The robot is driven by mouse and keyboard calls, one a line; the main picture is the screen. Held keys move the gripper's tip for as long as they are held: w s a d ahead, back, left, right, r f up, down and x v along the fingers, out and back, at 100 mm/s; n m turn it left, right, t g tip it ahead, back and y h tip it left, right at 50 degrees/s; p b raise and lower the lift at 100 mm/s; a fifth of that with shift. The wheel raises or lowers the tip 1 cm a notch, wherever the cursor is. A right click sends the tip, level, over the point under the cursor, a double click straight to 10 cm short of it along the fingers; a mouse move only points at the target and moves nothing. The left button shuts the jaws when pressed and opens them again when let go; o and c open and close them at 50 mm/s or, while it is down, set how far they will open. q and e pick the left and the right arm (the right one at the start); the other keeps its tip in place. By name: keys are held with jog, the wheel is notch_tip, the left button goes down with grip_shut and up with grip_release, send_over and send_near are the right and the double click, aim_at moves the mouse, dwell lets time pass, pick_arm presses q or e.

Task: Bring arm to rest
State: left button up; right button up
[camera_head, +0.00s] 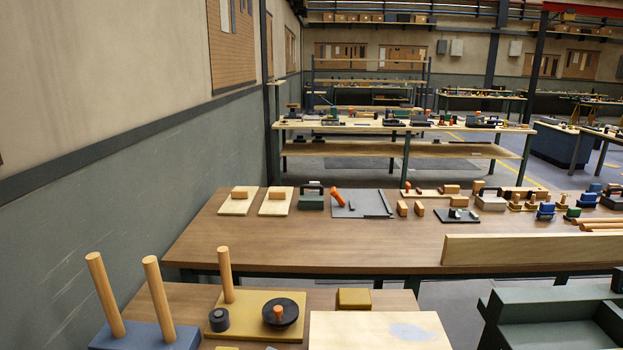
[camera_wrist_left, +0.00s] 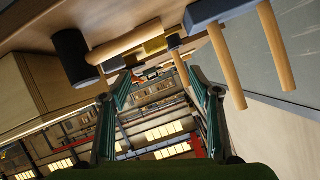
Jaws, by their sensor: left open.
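My left gripper (camera_wrist_left: 157,75) shows in the left wrist view with its two dark green fingers spread apart and nothing between them. It is near a bench, which appears along the top of that tilted view. Neither arm shows in the head view. A blue block (camera_head: 145,337) with two upright wooden pegs stands at the lower left in the head view. The blue block also shows at the top of the wrist view (camera_wrist_left: 215,11). My right gripper is in neither view.
A yellow board (camera_head: 250,330) holds a wooden peg, a small black cylinder (camera_head: 219,320) and a black disc (camera_head: 283,312). A pale board (camera_head: 375,332) lies to its right, near a dark green tray (camera_head: 550,335). A brown table (camera_head: 300,240) stands beyond; a wall (camera_head: 100,200) runs along the left.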

pick_arm(q)
jog(key=s+f+n+g+h, duration=0.1)
jog(key=s+f+g, duration=0.5)
jog(key=s, duration=0.5)
jog(key=s+f+g, duration=0.3)
jog(key=s+f, duration=0.4)
jog(key=s, duration=0.4)
notch_tip(320, 180, down, 25)
jog(key=g, duration=0.1)
jog(key=s+a+f+g, duration=0.1)
jog(key=s+a+f, duration=0.2)
jog(key=s+f, duration=1.4)
jog(key=shift+f+g, duration=0.2)
jog(key=shift+g, duration=0.2)
jog(key=shift+s, duration=0.1)
